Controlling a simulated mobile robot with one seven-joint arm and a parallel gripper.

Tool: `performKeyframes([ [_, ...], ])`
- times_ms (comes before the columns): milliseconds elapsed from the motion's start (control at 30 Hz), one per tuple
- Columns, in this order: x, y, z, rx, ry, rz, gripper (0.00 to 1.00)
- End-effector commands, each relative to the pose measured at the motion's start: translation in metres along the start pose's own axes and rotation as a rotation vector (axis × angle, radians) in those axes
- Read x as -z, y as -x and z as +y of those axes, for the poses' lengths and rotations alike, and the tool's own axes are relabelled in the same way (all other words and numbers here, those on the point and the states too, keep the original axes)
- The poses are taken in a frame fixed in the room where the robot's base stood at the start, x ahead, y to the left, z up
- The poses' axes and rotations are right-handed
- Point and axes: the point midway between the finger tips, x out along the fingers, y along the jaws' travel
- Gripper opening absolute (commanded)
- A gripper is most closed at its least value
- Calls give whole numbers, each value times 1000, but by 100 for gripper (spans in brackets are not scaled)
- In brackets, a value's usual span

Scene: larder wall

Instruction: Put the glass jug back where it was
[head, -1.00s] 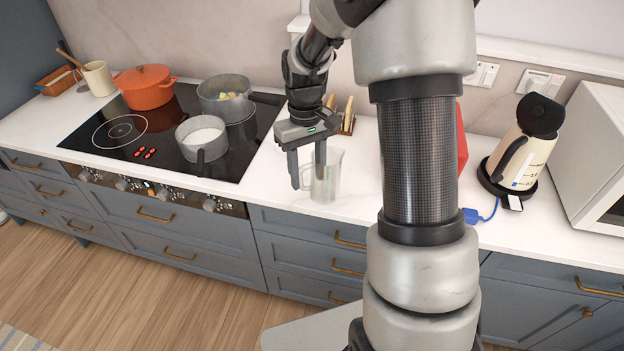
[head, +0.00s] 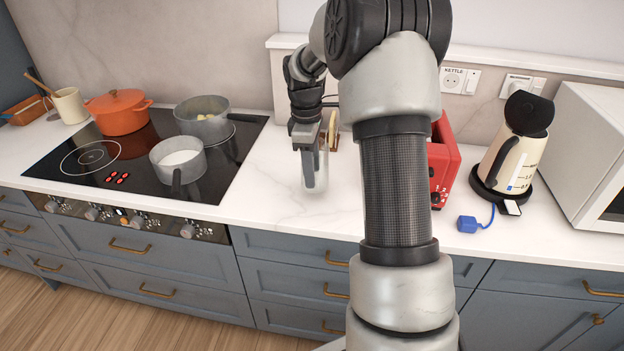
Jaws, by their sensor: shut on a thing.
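The clear glass jug (head: 322,184) is on or just above the white worktop, right of the hob, and looks upright. My gripper (head: 310,182) points down and is shut on it. A dark finger runs down in front of the jug and hides much of it. The grip point is hard to make out, and I cannot tell whether the jug's base touches the worktop.
The hob (head: 90,190) on the left holds an orange pot (head: 120,115) and two grey pans. A toast rack (head: 332,130) stands behind the jug. The red toaster (head: 442,165) is partly behind my arm. A cream kettle (head: 515,160) and blue plug (head: 467,224) are right.

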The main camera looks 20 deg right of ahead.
Motion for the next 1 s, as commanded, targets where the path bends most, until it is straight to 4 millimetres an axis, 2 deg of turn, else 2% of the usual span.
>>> performKeyframes([
  [100,1,-20,-1,1,0,-1,0],
  [200,2,-28,0,-1,0,0,0],
  [600,2,-33,0,-1,0,0,0],
  [633,2,-32,-1,0,0,0,47],
  [700,2,-32,-1,0,0,0,59],
  [1000,2,-31,-1,0,-1,0,61],
])
